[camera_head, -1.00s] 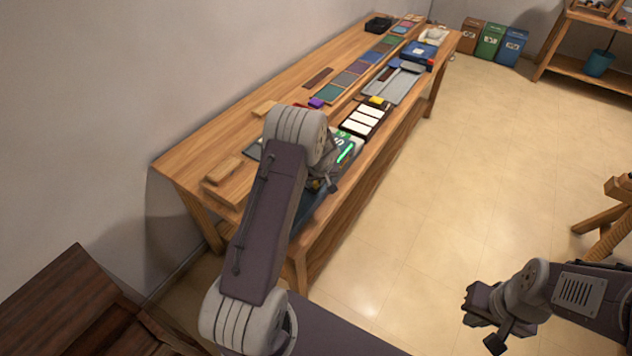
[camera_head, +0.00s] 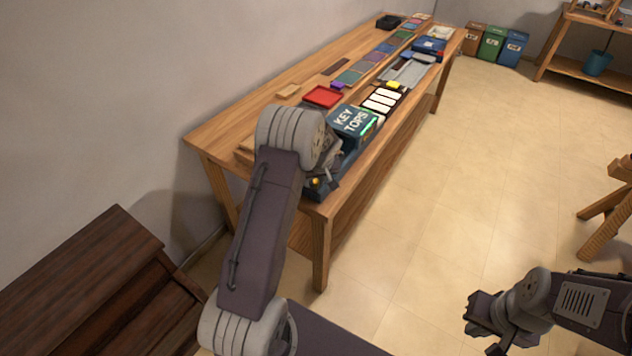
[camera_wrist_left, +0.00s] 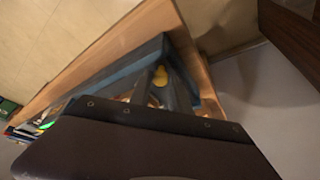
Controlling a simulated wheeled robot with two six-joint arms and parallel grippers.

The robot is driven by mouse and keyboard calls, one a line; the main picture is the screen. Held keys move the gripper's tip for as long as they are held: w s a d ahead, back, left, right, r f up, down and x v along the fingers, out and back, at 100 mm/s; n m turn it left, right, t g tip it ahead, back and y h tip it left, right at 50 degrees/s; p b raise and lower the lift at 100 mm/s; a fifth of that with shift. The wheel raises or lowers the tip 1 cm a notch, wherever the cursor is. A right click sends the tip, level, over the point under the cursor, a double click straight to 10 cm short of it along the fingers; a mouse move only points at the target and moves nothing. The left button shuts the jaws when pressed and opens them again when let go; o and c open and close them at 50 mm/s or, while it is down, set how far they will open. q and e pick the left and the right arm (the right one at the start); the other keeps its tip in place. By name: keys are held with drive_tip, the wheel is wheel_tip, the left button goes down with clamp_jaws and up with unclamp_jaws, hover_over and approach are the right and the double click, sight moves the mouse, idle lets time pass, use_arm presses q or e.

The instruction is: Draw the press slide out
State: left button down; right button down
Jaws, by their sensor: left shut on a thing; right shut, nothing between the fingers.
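My left gripper (camera_head: 322,182) is at the near end of the workbench, over a dark blue press part (camera_head: 322,194). Its fingers are shut at a small yellow knob (camera_head: 315,182). In the left wrist view the yellow knob (camera_wrist_left: 160,77) shows by the fingers, with the dark blue frame (camera_wrist_left: 120,70) around it. The arm hides much of the press, so I cannot tell how far the slide is out. A dark teal block lettered KEY TOPS (camera_head: 352,122) stands just beyond. My right gripper (camera_head: 478,312) is shut and empty, low at the right over the floor.
The workbench (camera_head: 225,130) runs away along the wall. It bears a red tray (camera_head: 323,97), white key pieces (camera_head: 382,101) and a grey tray (camera_head: 408,73). A dark wooden piece of furniture (camera_head: 75,265) stands at lower left.

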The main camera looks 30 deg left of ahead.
use_arm(q)
drive_tip(key=shift+s, duration=0.2)
drive_tip(key=shift+f, duration=0.1)
drive_tip(key=c, duration=1.2)
unclamp_jaws()
drive_tip(key=shift+s, duration=0.15)
drive_tip(key=shift+c, duration=0.2)
drive_tip(key=shift+r, duration=0.2)
drive_tip(key=v, duration=0.9)
